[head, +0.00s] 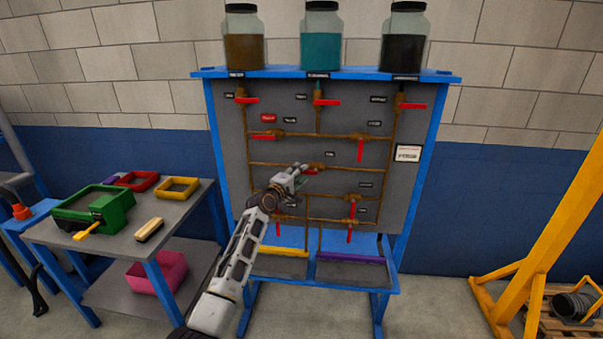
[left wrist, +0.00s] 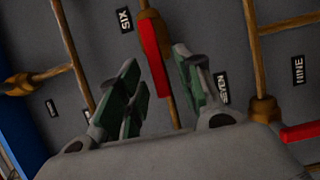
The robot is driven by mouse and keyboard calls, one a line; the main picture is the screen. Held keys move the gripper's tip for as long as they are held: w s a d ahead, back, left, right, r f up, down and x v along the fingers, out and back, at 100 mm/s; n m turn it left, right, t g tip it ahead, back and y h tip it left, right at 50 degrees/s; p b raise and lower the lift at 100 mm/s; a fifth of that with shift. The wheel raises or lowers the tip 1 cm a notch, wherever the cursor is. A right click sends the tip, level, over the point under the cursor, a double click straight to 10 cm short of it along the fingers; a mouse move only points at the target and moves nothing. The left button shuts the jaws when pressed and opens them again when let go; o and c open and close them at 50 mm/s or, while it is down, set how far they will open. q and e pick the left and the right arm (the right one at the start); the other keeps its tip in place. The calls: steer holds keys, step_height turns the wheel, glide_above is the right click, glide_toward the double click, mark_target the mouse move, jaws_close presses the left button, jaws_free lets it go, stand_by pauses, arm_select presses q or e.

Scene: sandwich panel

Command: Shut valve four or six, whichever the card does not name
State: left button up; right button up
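The panel (head: 285,110) carries brown pipes and several valves with red handles. In the left wrist view, the label SIX (left wrist: 125,20) is beside a valve whose red handle (left wrist: 155,55) lies along its pipe. That handle also shows in the head view (head: 312,171), at my left gripper (head: 299,170). In the left wrist view my left gripper (left wrist: 160,78) is open, with one finger on each side of the handle's line; contact cannot be told. I cannot make out a label for valve four. The white card (head: 408,153) is at the panel's right; its text is too small to read. My right gripper is out of view.
Labels SEVEN (left wrist: 222,88) and NINE (left wrist: 298,70) are near my left gripper, with another red handle (left wrist: 300,131) at the right. Jars (head: 320,40) stand on the panel's top shelf. A side table (head: 190,215) is at the left, a yellow frame (head: 545,210) at the right.

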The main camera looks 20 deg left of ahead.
arm_select(q)
steer(key=shift+w+d, duration=0.1)
steer(key=shift+w, duration=0.75)
jaws_close()
